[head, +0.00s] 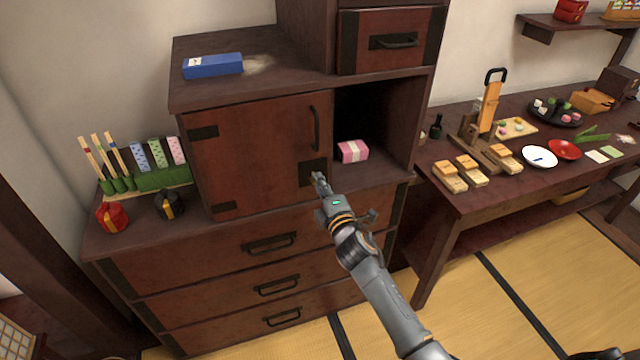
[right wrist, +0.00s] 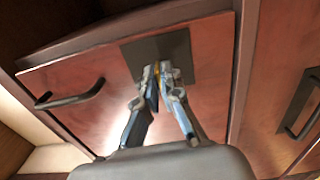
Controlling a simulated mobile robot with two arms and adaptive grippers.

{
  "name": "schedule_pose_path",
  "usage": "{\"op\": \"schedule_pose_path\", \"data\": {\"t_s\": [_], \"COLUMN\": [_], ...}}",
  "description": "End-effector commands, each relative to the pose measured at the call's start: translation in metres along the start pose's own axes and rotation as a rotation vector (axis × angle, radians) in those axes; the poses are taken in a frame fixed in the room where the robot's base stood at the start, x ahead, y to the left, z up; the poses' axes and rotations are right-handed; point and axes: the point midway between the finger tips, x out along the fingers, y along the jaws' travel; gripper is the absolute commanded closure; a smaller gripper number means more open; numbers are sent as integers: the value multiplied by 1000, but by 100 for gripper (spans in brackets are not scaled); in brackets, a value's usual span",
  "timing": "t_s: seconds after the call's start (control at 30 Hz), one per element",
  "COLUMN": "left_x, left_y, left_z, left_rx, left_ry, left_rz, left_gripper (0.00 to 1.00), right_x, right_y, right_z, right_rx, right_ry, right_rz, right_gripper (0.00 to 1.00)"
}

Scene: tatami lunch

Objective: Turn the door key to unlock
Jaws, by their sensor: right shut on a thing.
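The red-brown cabinet door (head: 255,150) has a dark metal lock plate (head: 310,167) at its lower right, which also shows in the right wrist view (right wrist: 178,48). My right gripper (head: 318,182) is at this plate. In the right wrist view my right gripper (right wrist: 158,76) has its fingertips together in front of the plate, shut on the door key (right wrist: 157,69). Only a small yellowish sliver of the key shows between the fingertips; the rest is hidden. I cannot tell how far the key is turned. My left gripper is not in view.
The door handle (head: 314,128) is above the plate. An open compartment to its right holds a pink wrapped box (head: 352,151). Drawers (head: 270,243) lie below. A side table (head: 515,190) with food and dishes stands to the right. A blue box (head: 212,66) lies on top.

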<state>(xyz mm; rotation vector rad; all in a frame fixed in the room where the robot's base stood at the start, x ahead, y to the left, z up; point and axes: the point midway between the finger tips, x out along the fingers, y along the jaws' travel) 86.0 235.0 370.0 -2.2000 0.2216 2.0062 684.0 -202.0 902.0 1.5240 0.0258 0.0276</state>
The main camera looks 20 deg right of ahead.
Motion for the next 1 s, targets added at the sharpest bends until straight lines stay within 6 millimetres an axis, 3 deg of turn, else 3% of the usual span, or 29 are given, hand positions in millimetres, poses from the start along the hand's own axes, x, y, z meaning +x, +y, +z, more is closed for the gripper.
{"op": "schedule_pose_path", "data": {"t_s": [0.67, 0.8, 1.0], "left_x": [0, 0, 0], "left_y": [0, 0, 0], "left_z": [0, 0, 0], "left_rx": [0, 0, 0], "left_ry": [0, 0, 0], "left_rz": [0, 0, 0], "left_gripper": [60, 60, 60], "right_x": [0, 0, 0], "right_y": [-2, -1, -1], "right_z": [0, 0, 0], "right_rx": [65, 64, 63], "right_ry": [0, 0, 0], "right_rz": [-2, -2, -1], "right_gripper": [100, 72, 72]}}
